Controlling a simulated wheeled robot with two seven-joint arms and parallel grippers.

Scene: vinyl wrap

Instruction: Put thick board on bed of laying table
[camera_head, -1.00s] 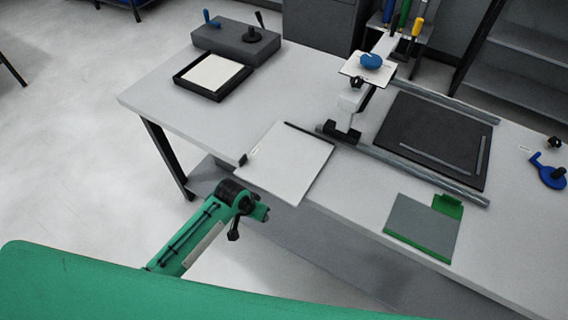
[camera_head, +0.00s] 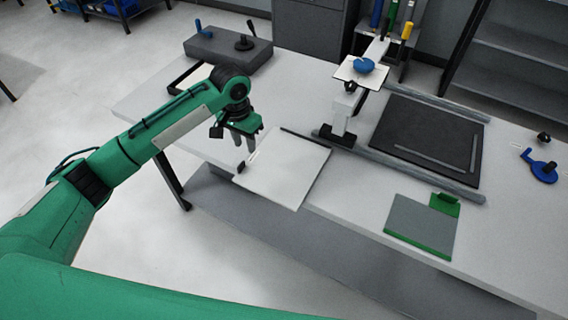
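A flat white board (camera_head: 287,172) lies at the table's front edge, part of it jutting past the edge; it looks like the thick board. A dark flat bed (camera_head: 425,128) lies between two grey rails on the right half of the table and looks like the laying table's bed. A thin grey bar lies on it. My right gripper is out of view.
A post with a small white plate and blue knob (camera_head: 364,66) stands between board and bed. A grey-and-green panel (camera_head: 422,226) lies at the front right. A grey block with handles (camera_head: 228,48) stands at the back left, a blue crank (camera_head: 541,168) at far right.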

